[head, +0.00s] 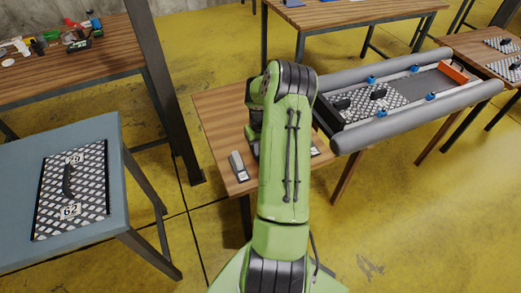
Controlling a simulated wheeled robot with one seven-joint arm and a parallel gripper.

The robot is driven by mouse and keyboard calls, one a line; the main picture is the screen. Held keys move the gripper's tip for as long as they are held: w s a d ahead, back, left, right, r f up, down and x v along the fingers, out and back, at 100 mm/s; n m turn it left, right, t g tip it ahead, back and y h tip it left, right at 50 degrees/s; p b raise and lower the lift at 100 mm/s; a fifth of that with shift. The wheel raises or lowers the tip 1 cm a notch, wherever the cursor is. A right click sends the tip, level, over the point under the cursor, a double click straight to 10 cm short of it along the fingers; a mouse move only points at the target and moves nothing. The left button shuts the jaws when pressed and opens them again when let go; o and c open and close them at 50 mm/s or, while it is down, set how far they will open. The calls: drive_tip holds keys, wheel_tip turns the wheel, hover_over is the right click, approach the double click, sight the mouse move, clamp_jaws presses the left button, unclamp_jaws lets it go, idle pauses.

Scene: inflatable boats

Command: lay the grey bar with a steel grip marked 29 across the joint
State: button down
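A small grey bar (238,167) with a lighter top piece lies on the wooden table (215,110) left of my arm. A second small grey piece (315,150) shows partly at the arm's right edge. Any numbers on them are too small to read. The grey inflatable boat (410,128) has diamond-pattern floor plates (352,112) with black handles; which line is the joint is unclear. A patterned plate (92,190) with a black handle, marked 29 and 62, lies on the blue-grey table at left. My green arm reaches over the wooden table; my gripper is hidden behind it.
A dark post (165,90) stands between the blue-grey table (105,132) and the wooden one. A bench with small tools (80,40) is at back left. More patterned plates (503,45) lie on a table at far right. Yellow floor is open in front.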

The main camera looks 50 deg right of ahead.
wheel_tip(320, 180, up, 11)
drive_tip(key=p, duration=0.3)
drive_tip(key=shift+f, duration=0.15)
drive_tip(key=shift+w, duration=0.1)
